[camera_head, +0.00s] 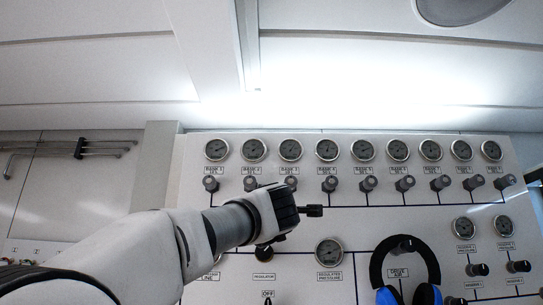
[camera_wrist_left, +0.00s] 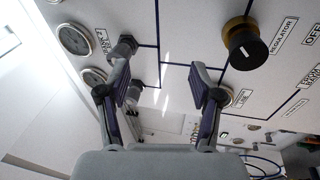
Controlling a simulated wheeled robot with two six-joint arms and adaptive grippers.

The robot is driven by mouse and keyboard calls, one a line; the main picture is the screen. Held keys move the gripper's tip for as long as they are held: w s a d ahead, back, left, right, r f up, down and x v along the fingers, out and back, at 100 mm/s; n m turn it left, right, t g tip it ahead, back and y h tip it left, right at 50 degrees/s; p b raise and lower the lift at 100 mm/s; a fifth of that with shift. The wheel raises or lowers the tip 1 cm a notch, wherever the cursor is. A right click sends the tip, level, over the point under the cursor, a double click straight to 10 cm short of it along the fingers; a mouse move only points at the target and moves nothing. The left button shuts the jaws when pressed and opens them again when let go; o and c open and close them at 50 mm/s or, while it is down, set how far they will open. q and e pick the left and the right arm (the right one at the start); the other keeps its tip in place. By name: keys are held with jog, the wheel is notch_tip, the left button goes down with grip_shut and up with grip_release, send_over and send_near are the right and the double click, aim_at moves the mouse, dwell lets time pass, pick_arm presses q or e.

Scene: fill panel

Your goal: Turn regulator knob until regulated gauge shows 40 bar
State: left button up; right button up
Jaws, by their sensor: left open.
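The regulator knob (camera_wrist_left: 247,50), black with a white mark and a brass collar, sits on the white panel in the left wrist view, beside the REGULATOR label. In the head view the knob (camera_head: 263,253) shows just below my left gripper, partly covered. The round regulated pressure gauge (camera_head: 329,252) is to its right; its needle is too small to read. My left gripper (camera_head: 314,211) is in front of the panel. In the left wrist view its fingers (camera_wrist_left: 160,70) are open and empty, with the knob to their right, apart from them. My right gripper is not in view.
A row of bank gauges (camera_head: 326,149) with several small valve knobs (camera_head: 329,184) runs above. Blue and black ear defenders (camera_head: 405,262) hang right of the gauge, near the DRIVE AIR label. Reserve gauges and knobs (camera_head: 478,269) are at the far right.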

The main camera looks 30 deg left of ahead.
pick_arm(q)
jog(key=w+r+m+t+p, duration=0.1)
jog(key=r+m, duration=0.4)
jog(key=m, duration=0.8)
jog(key=w+r+m+t+p, duration=0.2)
jog(key=r+m+p, duration=0.4)
jog(key=m, duration=0.8)
jog(key=shift+d+t+h, duration=0.4)
jog(key=shift+t, duration=0.3)
